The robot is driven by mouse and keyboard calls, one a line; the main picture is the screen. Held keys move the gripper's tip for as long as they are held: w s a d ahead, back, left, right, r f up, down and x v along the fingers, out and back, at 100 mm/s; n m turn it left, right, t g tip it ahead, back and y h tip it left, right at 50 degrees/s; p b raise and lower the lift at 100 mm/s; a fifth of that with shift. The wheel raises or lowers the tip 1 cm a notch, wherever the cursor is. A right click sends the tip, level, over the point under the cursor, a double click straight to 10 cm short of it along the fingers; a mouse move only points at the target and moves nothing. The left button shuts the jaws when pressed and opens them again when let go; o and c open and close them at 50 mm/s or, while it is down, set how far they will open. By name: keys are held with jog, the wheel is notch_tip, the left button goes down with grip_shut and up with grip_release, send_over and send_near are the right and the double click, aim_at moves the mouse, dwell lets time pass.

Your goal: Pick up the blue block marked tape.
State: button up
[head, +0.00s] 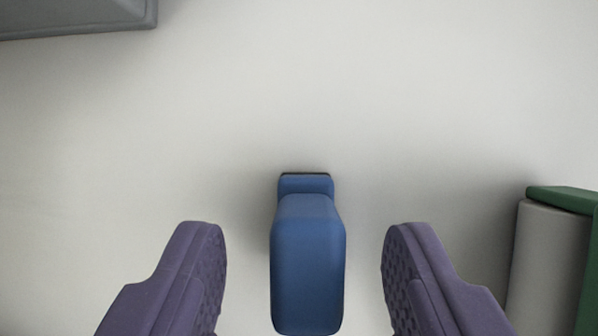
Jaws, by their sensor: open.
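The blue block (308,262) stands on the pale surface at the lower middle of the head view. It has a narrower dark-edged part at its far end. No tape marking can be read on it from here. My gripper (304,250) is open, with one purple finger to the left of the block and one to the right. A clear gap shows between each finger and the block, so neither appears to touch it. The near end of the block reaches almost to the bottom of the picture.
A grey tray-like object (75,16) shows at the top left corner. A light grey cylinder-like object (545,265) with a green part (565,198) stands at the right edge, close to the right finger. The pale surface (370,90) beyond the block is clear.

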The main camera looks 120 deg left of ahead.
aim_at(306, 297)
jog(key=b+x, duration=0.1)
jog(key=x, duration=0.2)
jog(key=shift+w+d+f, duration=0.15)
jog(key=shift+f, duration=0.05)
jog(key=shift+r, duration=0.1)
jog(key=shift+c, duration=0.2)
grip_shut()
notch_tip(306, 297, up, 10)
jog(key=p, duration=0.3)
jog(key=shift+p, duration=0.4)
jog(key=c, duration=0.8)
grip_release()
jog(key=shift+c, duration=0.7)
